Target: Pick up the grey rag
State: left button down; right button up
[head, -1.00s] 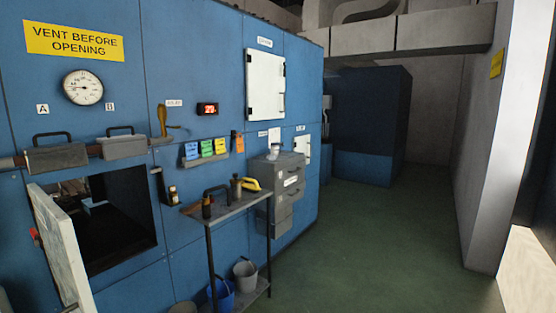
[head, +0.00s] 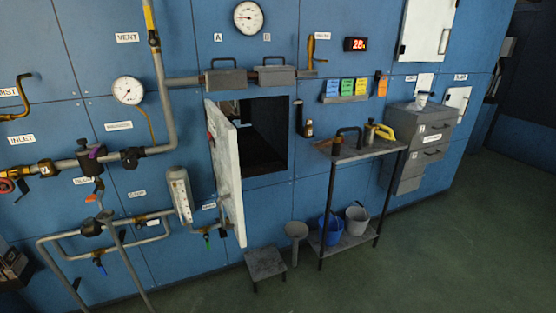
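I cannot make out a grey rag for certain in the head view. A small dark table (head: 350,154) against the blue wall holds a dark-handled item, a small canister and a yellow-handled item (head: 384,133). On its lower shelf stand a blue bucket (head: 331,231) and a grey bucket (head: 357,219); their contents are too small to tell. Neither of my grippers is in view.
A white hatch door (head: 228,175) stands open left of a dark opening (head: 264,140). A low grey stool (head: 266,263) and a funnel-shaped stand (head: 296,232) are on the floor. Pipes and valves fill the left wall. Green floor (head: 440,250) is clear at right.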

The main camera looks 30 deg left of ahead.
aim_at(415, 107)
jog(key=i+l+z, duration=0.5)
jog(key=i, duration=0.7)
jog(key=i+z, duration=0.25)
jog(key=i, duration=0.65)
jog(key=i+u, duration=0.45)
jog(key=i+l+u, duration=0.25)
jog(key=u, duration=0.2)
jog(key=i+l+u, duration=0.45)
